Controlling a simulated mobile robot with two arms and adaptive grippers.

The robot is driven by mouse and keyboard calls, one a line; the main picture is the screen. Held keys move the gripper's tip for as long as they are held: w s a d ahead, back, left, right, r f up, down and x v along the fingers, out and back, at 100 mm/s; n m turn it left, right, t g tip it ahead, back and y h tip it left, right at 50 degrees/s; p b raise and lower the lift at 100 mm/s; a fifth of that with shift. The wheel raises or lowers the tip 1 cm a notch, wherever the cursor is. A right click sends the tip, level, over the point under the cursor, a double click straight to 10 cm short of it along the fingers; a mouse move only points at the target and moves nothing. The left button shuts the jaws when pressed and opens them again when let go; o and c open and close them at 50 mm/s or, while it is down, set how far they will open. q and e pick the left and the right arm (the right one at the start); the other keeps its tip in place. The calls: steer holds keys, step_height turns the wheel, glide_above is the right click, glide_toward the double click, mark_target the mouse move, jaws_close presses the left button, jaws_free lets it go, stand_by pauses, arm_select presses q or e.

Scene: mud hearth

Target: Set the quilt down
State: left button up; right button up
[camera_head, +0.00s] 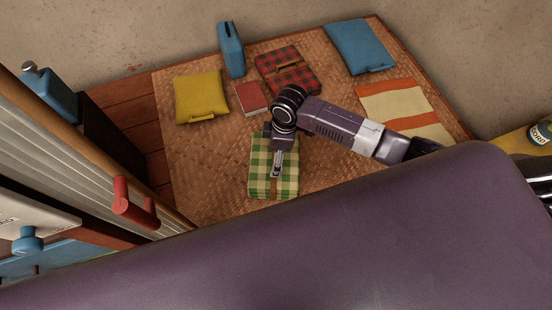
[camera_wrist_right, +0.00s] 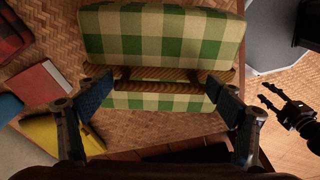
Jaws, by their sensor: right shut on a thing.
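The quilt (camera_head: 262,182) is a folded green-and-cream checked bundle with a brown carrying handle. My right gripper (camera_head: 277,170) is over its middle in the head view. In the right wrist view the quilt (camera_wrist_right: 165,38) fills the top centre, with its brown handle (camera_wrist_right: 165,87) between the blue fingers of my right gripper (camera_wrist_right: 160,100), which is shut on it. The quilt is over the woven mat (camera_head: 215,155); whether it touches the mat, I cannot tell. My left gripper (camera_wrist_right: 275,97) shows dark at the right wrist view's right edge, its fingers apart and empty.
On the mat lie a yellow bundle (camera_head: 200,92), a red book (camera_head: 251,97), a red plaid bundle (camera_head: 290,72), a blue cushion (camera_head: 360,46) and a striped cloth (camera_head: 395,103). A blue box (camera_head: 231,50) stands at the back. Bare mat lies left of the quilt.

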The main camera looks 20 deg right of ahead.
steer(key=shift+f, duration=2)
steer(key=o, duration=2)
steer(key=shift+f, duration=0.15)
steer(key=shift+s, duration=0.1)
steer(key=r, duration=0.4)
steer(key=d+r, duration=0.1)
steer(key=r, duration=0.7)
steer(key=shift+s+d+r+p, duration=0.1)
steer(key=shift+s+d+p, duration=0.1)
steer(key=shift+s+p, duration=0.1)
